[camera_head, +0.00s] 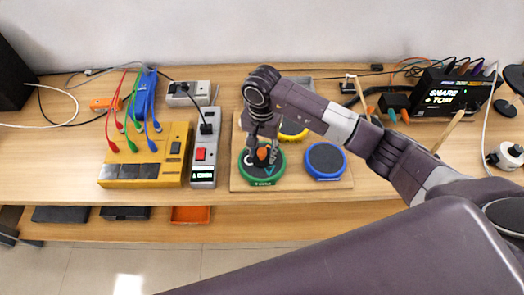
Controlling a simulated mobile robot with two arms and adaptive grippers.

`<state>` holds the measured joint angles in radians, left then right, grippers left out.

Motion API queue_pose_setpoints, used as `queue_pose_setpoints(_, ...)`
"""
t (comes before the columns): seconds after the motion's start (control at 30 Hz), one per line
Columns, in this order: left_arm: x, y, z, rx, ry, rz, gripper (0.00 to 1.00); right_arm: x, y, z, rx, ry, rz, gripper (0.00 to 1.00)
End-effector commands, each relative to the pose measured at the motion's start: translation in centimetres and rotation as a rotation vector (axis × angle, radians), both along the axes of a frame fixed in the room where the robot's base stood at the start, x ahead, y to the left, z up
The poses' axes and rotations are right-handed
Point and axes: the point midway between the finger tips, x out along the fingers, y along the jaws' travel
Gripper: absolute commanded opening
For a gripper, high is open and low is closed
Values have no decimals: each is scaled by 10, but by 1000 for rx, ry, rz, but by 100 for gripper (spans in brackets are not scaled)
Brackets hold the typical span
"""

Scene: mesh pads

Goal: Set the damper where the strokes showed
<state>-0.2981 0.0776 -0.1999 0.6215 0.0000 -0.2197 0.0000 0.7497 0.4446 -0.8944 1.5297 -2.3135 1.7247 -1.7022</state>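A green-rimmed pad (280,173) lies at the front left of a wooden board (240,185). A small orange piece (263,154), perhaps the damper, is on or just above this pad, among pale and blue marks. My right gripper (262,148) points down over the green pad, its fingertips at the orange piece. I cannot tell whether they grip it. A blue-rimmed pad (325,160) lies to the right. A yellow-rimmed pad (296,132) behind is partly hidden by my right arm. A black unit's display (446,98) reads "SNARE + TOM". My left gripper is not in view.
A yellow box (140,172) with red, green and blue leads and a grey power strip (203,170) stand left of the board. Wooden sticks (447,131) and cables lie at the right. An orange tray (191,215) sits on the lower shelf.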

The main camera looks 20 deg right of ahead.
Motion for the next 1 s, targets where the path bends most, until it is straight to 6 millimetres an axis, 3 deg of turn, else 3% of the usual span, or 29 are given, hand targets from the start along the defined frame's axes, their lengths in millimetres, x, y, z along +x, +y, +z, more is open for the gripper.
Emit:
queue_pose_setpoints(0.4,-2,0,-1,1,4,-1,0,1,0,9,0,-3,0,38)
queue_pose_setpoints(0.8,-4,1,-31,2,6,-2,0,2,0,90,-1,-6,0,38)
queue_pose_setpoints(1.0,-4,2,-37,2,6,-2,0,1,0,116,0,-2,-1,38)
